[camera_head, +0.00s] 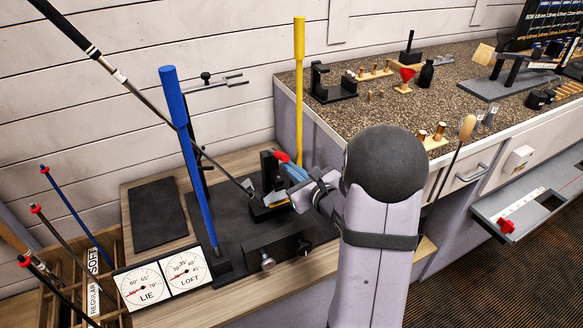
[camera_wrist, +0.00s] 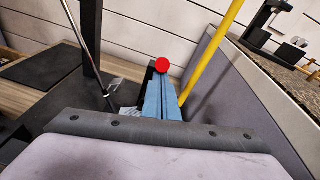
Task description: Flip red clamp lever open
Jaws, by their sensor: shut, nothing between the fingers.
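The red clamp lever knob (camera_head: 281,157) sits at the top of the black clamp on the loft-and-lie machine. It also shows in the wrist view as a red ball (camera_wrist: 162,65) just beyond my fingertips. My gripper (camera_head: 288,170), with blue fingers, is shut and empty, its tips at or very close to the red knob. I cannot tell whether they touch. In the wrist view the shut blue fingers (camera_wrist: 160,92) point at the knob. The lever's arm below the knob is mostly hidden by my fingers. A golf club (camera_head: 150,105) slants down to the clamp, its head (camera_head: 247,187) at the clamp's left.
A blue bar (camera_head: 185,150) and a yellow bar (camera_head: 299,80) stand upright either side of the clamp. The LIE and LOFT dials (camera_head: 163,280) are at the front left. A speckled counter (camera_head: 440,100) with small tools lies to the right.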

